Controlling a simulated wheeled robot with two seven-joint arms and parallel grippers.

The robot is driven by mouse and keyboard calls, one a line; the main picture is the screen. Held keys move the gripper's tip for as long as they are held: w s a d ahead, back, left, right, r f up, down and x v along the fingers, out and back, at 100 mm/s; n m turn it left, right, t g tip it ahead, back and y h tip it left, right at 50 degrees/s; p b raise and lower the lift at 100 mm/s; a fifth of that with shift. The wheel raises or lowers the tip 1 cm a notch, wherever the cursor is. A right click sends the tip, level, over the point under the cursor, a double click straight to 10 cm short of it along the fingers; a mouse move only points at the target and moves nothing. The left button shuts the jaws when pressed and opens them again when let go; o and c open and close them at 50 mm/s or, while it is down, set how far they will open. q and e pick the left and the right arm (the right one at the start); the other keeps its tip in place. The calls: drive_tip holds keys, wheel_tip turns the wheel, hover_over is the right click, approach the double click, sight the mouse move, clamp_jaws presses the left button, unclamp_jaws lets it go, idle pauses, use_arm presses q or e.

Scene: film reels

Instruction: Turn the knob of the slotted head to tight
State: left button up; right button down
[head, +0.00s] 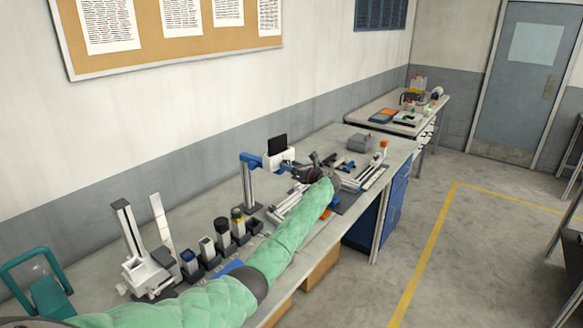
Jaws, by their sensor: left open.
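My left arm in its green quilted sleeve reaches from the lower left across the workbench (185,210). My left gripper (306,172) is dark and open, above the bench just right of the blue post stand (248,182) with a white head and black screen (277,147). It is small here, and I see nothing held in it. I cannot make out the slotted head or its knob. Small dark and blue parts (345,164) lie just right of the gripper. My wrist hides part of the bench below it. My right gripper is out of view.
Silver rails (373,176) lie right of my gripper, with a grey box (361,142) behind. Several capped blocks (222,232) and a white upright device (140,255) stand at the left. A second table (375,109) stands farther back.

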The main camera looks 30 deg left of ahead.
use_arm(q)
drive_tip(key=b+v, duration=0.4)
drive_tip(key=v, duration=0.3)
drive_tip(key=shift+d, duration=0.4)
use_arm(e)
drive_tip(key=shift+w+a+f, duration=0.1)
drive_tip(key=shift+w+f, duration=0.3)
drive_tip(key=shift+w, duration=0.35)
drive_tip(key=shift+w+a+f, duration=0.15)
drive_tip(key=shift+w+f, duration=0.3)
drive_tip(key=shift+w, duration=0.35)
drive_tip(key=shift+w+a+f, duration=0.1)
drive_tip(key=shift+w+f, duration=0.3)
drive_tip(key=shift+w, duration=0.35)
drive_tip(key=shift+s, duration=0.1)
